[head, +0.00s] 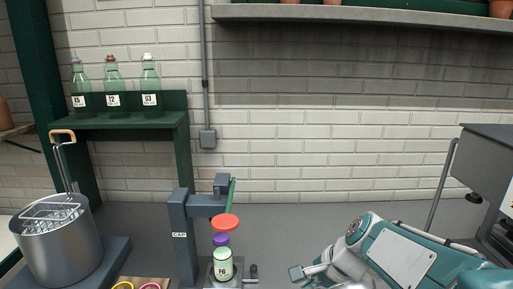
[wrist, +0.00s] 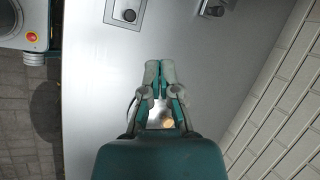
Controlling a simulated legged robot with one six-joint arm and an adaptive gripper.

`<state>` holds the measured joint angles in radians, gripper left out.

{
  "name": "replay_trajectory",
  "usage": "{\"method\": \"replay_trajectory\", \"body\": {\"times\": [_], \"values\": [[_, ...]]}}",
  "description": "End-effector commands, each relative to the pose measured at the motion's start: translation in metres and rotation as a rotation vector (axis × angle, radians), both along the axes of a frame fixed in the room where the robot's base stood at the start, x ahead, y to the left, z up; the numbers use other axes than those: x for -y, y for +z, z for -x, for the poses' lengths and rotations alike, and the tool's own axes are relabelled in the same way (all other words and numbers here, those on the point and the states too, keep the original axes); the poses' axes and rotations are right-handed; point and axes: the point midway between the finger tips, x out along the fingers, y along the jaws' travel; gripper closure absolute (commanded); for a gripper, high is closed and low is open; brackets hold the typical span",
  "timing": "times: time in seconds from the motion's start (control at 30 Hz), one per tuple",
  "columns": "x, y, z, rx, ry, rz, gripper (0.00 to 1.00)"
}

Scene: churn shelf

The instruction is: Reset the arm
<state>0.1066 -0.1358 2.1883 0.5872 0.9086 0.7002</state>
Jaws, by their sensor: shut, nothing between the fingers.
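My arm reaches in from the lower right of the head view, low over the grey worktop (head: 330,215). My gripper (head: 298,272) points left and shows only in part at the bottom edge. In the wrist view my gripper (wrist: 160,70) has its fingertips together, with nothing held between them. A small gap shows lower down between the finger links. The worktop (wrist: 95,100) lies beyond the fingers.
A dark capping stand (head: 180,235), marked CAP, holds a red disc (head: 225,222) above a pale green, purple-capped bottle (head: 222,265). A metal pot (head: 58,250) stands left. Green bottles (head: 113,85) line a shelf. A grey machine (head: 490,170) stands right.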

Motion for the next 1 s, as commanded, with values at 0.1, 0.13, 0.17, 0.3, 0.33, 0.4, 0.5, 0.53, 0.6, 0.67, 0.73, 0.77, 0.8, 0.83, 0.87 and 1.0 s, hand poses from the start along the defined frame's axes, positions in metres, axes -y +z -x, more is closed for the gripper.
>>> {"method": "replay_trajectory", "body": {"times": [0.1, 0.13, 0.17, 0.3, 0.33, 0.4, 0.5, 0.53, 0.6, 0.67, 0.73, 0.77, 0.8, 0.83, 0.87, 1.0], "values": [[0.004, 0.014, 0.035, 0.11, 0.195, 0.153, 1.0], [0.006, 0.016, 0.043, 0.135, 0.245, 0.193, 1.0], [0.008, 0.018, 0.051, 0.158, 0.293, 0.232, 1.0], [0.018, 0.025, 0.087, 0.262, 0.52, 0.422, 1.0], [0.02, 0.027, 0.095, 0.282, 0.568, 0.464, 1.0], [0.026, 0.029, 0.111, 0.323, 0.676, 0.56, 1.0], [0.034, 0.03, 0.129, 0.368, 0.809, 0.681, 1.0], [0.036, 0.03, 0.133, 0.377, 0.84, 0.709, 1.0], [0.04, 0.03, 0.141, 0.392, 0.898, 0.764, 1.0], [0.042, 0.03, 0.145, 0.399, 0.93, 0.793, 1.0], [0.044, 0.03, 0.146, 0.402, 0.948, 0.81, 1.0], [0.044, 0.03, 0.147, 0.401, 0.952, 0.812, 1.0], [0.044, 0.03, 0.147, 0.401, 0.953, 0.813, 1.0], [0.044, 0.03, 0.147, 0.401, 0.953, 0.813, 1.0], [0.044, 0.03, 0.147, 0.401, 0.952, 0.812, 1.0], [0.044, 0.03, 0.146, 0.4, 0.951, 0.81, 1.0]]}}
